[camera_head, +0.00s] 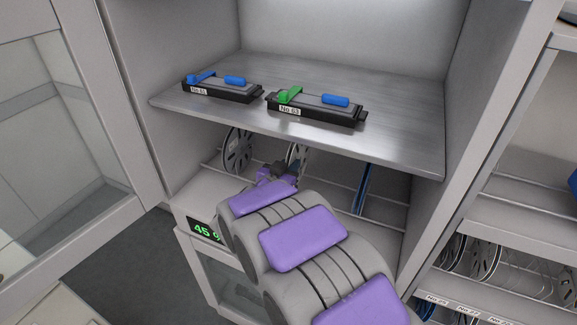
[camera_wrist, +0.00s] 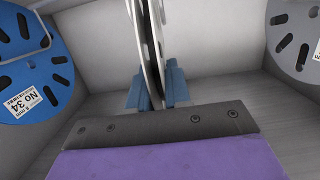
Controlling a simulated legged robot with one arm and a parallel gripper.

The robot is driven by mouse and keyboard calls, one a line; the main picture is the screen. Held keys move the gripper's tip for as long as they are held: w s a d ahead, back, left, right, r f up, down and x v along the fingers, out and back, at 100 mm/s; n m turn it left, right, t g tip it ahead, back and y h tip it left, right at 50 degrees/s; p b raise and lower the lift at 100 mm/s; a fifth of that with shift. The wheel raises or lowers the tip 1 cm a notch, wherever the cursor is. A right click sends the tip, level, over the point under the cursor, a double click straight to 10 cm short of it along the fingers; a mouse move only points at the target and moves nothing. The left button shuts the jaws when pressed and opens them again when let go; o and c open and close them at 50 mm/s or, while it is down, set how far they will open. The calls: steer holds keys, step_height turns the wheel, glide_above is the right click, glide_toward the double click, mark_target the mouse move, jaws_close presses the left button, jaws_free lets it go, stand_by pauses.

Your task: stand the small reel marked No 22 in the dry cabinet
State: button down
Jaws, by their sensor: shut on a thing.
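My gripper (camera_head: 284,170) reaches into the lower bay of the dry cabinet (camera_head: 425,150), below its grey shelf. In the wrist view my gripper (camera_wrist: 157,92) is shut on a thin pale reel (camera_wrist: 148,40), seen nearly edge-on and upright between the blue-grey fingers. In the head view the held reel (camera_head: 298,156) is partly hidden by my gripper. Its label is not visible, so I cannot read its number. I cannot tell whether it touches the rack.
A grey reel (camera_head: 237,150) stands left and a blue reel (camera_head: 363,187) right in the bay; the wrist view shows blue No 34 (camera_wrist: 30,75). Feeders No 61 (camera_head: 225,90) and No 63 (camera_head: 318,106) lie on the shelf above. A glass door (camera_head: 65,100) stands open left.

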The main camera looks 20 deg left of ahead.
steer(key=shift+f, duration=0.15)
steer(key=shift+s+a+f, duration=0.1)
steer(key=shift+f, duration=0.25)
steer(key=shift+s+f, duration=0.1)
steer(key=shift+f, duration=0.3)
steer(key=c, duration=1)
jaws_free()
